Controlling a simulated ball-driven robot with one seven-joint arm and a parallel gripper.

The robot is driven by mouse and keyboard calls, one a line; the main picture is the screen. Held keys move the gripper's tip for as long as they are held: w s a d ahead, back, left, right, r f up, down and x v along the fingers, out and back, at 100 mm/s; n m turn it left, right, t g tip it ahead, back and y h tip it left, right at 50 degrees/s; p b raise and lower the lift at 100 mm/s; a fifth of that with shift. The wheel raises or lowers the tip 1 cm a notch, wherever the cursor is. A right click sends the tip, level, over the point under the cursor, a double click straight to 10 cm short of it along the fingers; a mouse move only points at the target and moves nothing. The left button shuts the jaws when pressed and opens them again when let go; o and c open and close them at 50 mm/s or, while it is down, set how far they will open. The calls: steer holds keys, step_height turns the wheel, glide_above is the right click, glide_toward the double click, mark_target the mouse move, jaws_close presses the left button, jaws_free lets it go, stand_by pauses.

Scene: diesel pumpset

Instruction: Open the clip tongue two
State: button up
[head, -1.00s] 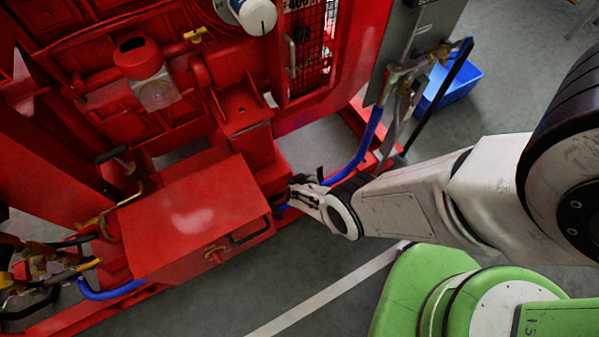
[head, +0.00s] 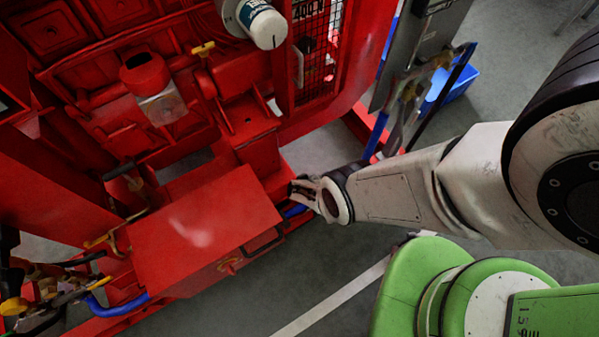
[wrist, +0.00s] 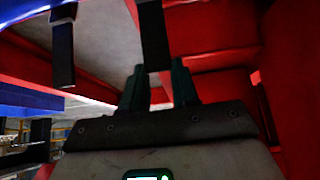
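The clips are too small there.
The red pumpset frame fills the left and middle. A white filter (head: 260,22) is at the top. A grey panel with hanging hoses (head: 415,45) and a blue bin (head: 450,88) stand at the right. Grey floor (head: 330,265) is clear in front.

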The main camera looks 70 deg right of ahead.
steer(key=o, duration=0.5)
steer(key=shift+w+d+r, duration=0.15)
steer(key=shift+w+d, duration=0.15)
steer(key=shift+w, duration=0.05)
steer(key=shift+c, duration=0.2)
steer(key=shift+a, duration=0.1)
steer(key=shift+s, duration=0.1)
steer(key=shift+p+v, duration=5.35)
steer(key=shift+p, duration=0.05)
